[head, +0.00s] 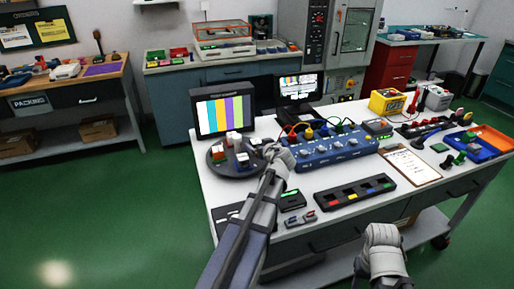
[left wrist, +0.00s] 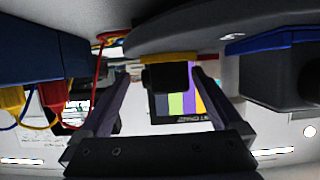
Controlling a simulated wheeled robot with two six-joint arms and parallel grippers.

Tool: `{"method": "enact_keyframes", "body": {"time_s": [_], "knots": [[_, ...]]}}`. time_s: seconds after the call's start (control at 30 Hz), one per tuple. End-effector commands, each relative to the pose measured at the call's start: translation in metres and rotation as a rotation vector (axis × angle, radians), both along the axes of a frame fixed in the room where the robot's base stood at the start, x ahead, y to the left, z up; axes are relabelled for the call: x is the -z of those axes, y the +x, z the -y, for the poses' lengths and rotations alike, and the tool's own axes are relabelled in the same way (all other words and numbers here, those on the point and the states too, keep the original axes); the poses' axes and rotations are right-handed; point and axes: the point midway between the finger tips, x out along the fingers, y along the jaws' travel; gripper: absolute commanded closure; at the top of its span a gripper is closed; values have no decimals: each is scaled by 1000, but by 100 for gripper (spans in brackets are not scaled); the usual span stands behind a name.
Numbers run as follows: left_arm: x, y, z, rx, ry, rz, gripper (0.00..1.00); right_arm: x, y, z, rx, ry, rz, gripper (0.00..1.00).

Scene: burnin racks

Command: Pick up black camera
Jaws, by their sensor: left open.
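My left gripper (head: 268,150) reaches over the white table to the right edge of a round dark turntable (head: 236,173). In the left wrist view, the picture is upside down and the open gripper (left wrist: 163,78) has a small black block-like object (left wrist: 168,76), apparently the black camera, between its fingers. I cannot tell whether the fingers touch it. The black object sits against the turntable (left wrist: 200,36) with a yellow strip at its base. In the head view my left gripper largely hides it. My right gripper (head: 382,240) is low at the table's front; its fingers are not clear.
Other small items, including a white block (head: 234,138), stand on the turntable. A colour-bar monitor (head: 225,113) stands behind it. A blue box with cables (head: 330,149) is close on the right. A black tray (head: 355,192) and a clipboard (head: 411,164) lie farther right.

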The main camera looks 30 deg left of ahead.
Motion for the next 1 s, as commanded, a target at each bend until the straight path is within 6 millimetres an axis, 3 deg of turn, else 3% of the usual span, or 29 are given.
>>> {"method": "enact_keyframes", "body": {"time_s": [0.07,0.77,1.0], "knots": [[-1,0,0,0,0,0,0,-1,0,0,0,0,0,50],[-1,0,1,0,0,0,79,-1,0,0,0,0,0,50],[-1,0,1,0,0,0,81,-1,0,0,0,0,0,50]]}}
